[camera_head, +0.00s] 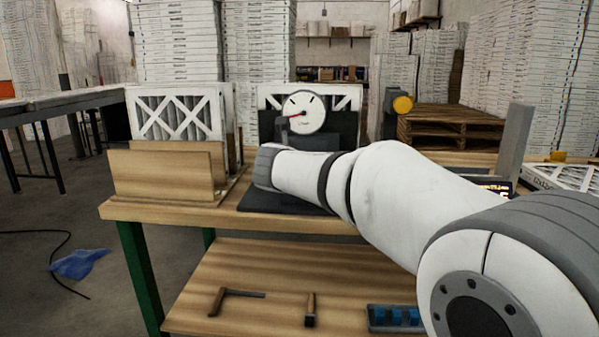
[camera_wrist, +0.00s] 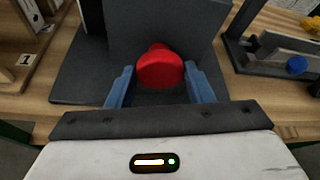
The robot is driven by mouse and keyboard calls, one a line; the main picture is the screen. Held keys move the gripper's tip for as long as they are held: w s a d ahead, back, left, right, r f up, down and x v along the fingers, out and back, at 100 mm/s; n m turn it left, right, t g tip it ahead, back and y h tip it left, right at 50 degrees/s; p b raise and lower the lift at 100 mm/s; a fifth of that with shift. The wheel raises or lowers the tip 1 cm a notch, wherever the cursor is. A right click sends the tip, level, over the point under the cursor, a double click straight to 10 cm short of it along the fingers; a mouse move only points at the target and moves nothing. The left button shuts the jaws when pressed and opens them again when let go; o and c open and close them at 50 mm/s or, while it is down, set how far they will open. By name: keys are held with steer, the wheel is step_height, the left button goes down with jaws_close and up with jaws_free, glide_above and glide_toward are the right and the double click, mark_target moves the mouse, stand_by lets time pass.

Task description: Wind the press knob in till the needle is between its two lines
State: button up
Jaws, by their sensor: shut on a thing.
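The red press knob (camera_wrist: 160,72) shows in the wrist view, facing me on the dark upright plate of the press (camera_wrist: 165,25). My gripper (camera_wrist: 159,68) has one blue finger on each side of the knob and is shut on it. In the head view my arm hides the knob and the fingers. The round white gauge (camera_head: 309,122) stands above the press. Its red needle (camera_head: 295,116) points left and slightly down. Two short dark lines show near the dial's upper edge, and the needle lies outside them, to the left and lower.
A wooden rack (camera_head: 165,176) with white-framed filters (camera_head: 172,117) stands left of the press. A grey upright post (camera_head: 514,142) is on the right of the bench (camera_head: 130,210). A tool with a blue knob (camera_wrist: 297,65) sits right in the wrist view. Hand tools lie on the lower shelf (camera_head: 270,260).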

steer(key=o, duration=1)
steer(key=shift+p+v, duration=0.65)
steer(key=shift+v, duration=3.25)
steer(key=shift+f, duration=0.1)
